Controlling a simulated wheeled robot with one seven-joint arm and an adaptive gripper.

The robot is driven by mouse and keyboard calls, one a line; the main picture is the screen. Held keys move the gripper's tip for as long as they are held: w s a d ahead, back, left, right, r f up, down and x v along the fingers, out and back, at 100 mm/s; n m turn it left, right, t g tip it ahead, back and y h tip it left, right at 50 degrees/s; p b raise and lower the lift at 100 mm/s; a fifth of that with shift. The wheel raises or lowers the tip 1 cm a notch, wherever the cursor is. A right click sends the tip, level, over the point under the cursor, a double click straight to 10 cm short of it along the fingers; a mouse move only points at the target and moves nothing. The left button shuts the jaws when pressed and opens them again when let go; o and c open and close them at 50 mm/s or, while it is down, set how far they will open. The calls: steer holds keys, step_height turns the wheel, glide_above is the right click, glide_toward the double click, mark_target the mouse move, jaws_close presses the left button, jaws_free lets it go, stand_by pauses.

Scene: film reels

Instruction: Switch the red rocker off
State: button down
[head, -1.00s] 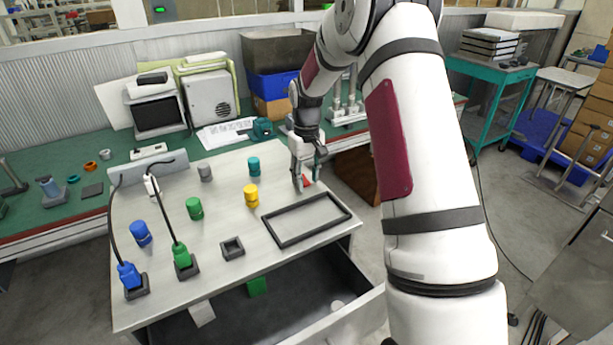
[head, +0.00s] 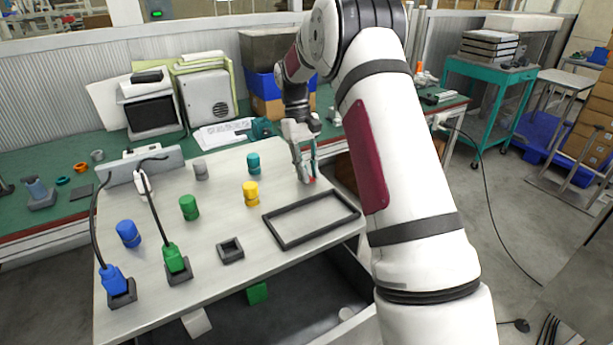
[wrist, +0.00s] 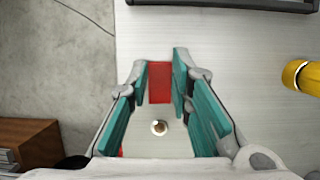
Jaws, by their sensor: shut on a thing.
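My gripper (head: 308,178) is low over the right side of the light work table, its fingertips shut on a red block (wrist: 159,82). In the wrist view the block sits between the two teal finger pads. In the head view only a little of its red (head: 311,180) shows at the fingertips. I cannot make out a red rocker switch elsewhere. A grey upright panel (head: 160,166) stands at the table's back left, its front details too small to read.
A dark rectangular frame (head: 281,240), yellow cylinder (head: 251,194), teal cylinder (head: 254,164) and green cylinder (head: 189,207) are on the table. Blue (head: 114,280) and green (head: 174,258) corded plugs stand in dark sockets at front left. An open drawer is below.

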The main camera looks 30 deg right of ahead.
stand_by(0.4)
steer(key=c, duration=1.4)
jaws_free()
steer(key=shift+c, duration=0.2)
steer(key=shift+r, duration=0.1)
steer(key=v, duration=1.2)
steer(key=shift+w, duration=0.1)
